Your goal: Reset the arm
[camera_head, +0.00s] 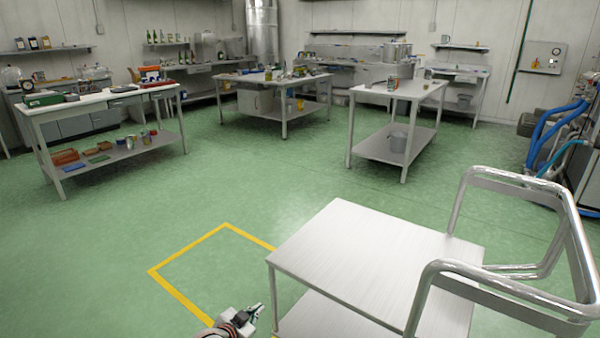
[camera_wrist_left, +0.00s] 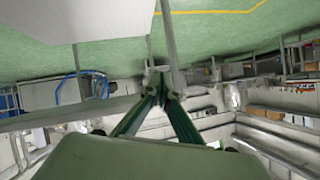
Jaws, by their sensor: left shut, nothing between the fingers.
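My left gripper (camera_head: 257,312) shows at the bottom edge of the head view, with its dark fingers pointing to the right and up. It is beside the left edge of a steel cart, and its fingers are shut and empty. In the left wrist view the two green-sided fingers (camera_wrist_left: 161,88) come together at their tips, with nothing between them. That view is upside down, with the floor at the top. My right gripper is in neither view.
The steel cart (camera_head: 370,260) with tubular handles fills the lower right, its top bare. A yellow floor outline (camera_head: 185,293) lies left of it. Work tables stand further back: left (camera_head: 100,99), middle (camera_head: 255,84) and right (camera_head: 420,92). The green floor between is clear.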

